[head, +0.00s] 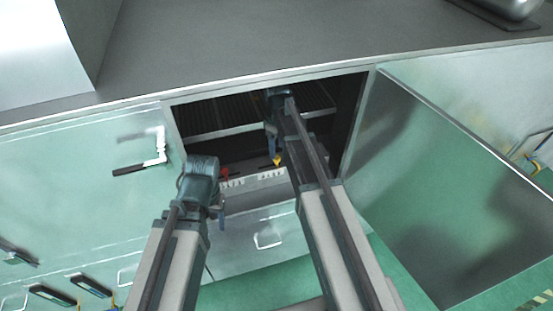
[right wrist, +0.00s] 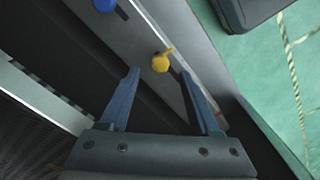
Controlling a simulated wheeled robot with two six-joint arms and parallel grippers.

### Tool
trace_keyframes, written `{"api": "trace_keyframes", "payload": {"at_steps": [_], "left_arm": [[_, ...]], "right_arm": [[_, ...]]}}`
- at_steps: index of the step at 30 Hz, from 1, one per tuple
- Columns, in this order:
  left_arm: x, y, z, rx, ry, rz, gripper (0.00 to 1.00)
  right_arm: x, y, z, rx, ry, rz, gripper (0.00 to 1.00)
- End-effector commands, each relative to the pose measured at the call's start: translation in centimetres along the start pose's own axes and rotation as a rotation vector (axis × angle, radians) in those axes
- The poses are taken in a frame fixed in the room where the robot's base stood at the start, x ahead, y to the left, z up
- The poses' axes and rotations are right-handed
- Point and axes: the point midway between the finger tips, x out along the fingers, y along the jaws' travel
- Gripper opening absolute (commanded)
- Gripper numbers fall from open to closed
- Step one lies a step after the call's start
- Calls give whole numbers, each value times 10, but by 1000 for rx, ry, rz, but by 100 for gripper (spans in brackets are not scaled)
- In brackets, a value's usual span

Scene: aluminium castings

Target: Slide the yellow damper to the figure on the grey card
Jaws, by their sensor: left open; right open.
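The yellow damper (right wrist: 160,63) is a small round knob with a pointer on a grey slotted strip. In the right wrist view it lies just beyond and between the tips of my right gripper (right wrist: 159,74), which is open. In the head view the yellow damper (head: 277,160) shows just below my right gripper (head: 272,150) at the cabinet opening. My left gripper (head: 218,208) is open and empty, in front of the opening at the left. I cannot make out a grey card or its figure in either view.
A red knob (head: 225,173) sits left of the yellow one, near my left gripper. A blue knob (right wrist: 104,5) shows on the same strip. White scale strips (head: 270,174) lie below the knobs. An open door (head: 440,190) stands right of the opening, with dark racks (head: 235,118) inside.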

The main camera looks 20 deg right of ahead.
Motion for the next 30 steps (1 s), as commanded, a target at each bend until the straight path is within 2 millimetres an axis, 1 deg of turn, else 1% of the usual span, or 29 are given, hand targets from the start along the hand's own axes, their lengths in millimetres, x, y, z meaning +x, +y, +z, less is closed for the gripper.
{"api": "trace_keyframes", "payload": {"at_steps": [1, 3, 6, 9, 12, 19, 20, 21, 26, 30], "left_arm": [[14, 1, -1, 0, 0, 0, 64], [23, 2, -1, 0, 0, 0, 64], [34, 3, -2, -1, 0, 0, 64], [41, 4, -2, -1, 0, 0, 64], [44, 4, -3, -1, 0, 0, 64], [42, 4, -2, -1, 0, 0, 64], [42, 4, -2, -1, 0, 0, 64], [42, 4, -2, -1, 0, 0, 64], [42, 4, -2, -1, 0, 0, 64], [42, 4, -2, -1, 0, 0, 64]], "right_arm": [[14, 0, 0, 0, 0, 0, 64], [23, 0, 0, 0, 0, 0, 64], [34, 0, 0, 0, 0, 0, 64], [42, 0, 0, 0, 0, 0, 64], [44, 0, 0, 0, 0, 0, 64], [42, 0, 0, 0, 0, 0, 64], [42, 0, 0, 0, 0, 0, 62], [42, 0, 0, 0, 0, 0, 55], [42, 0, 0, 0, 0, 0, 26], [43, 0, 0, 0, 0, 0, 1]]}}
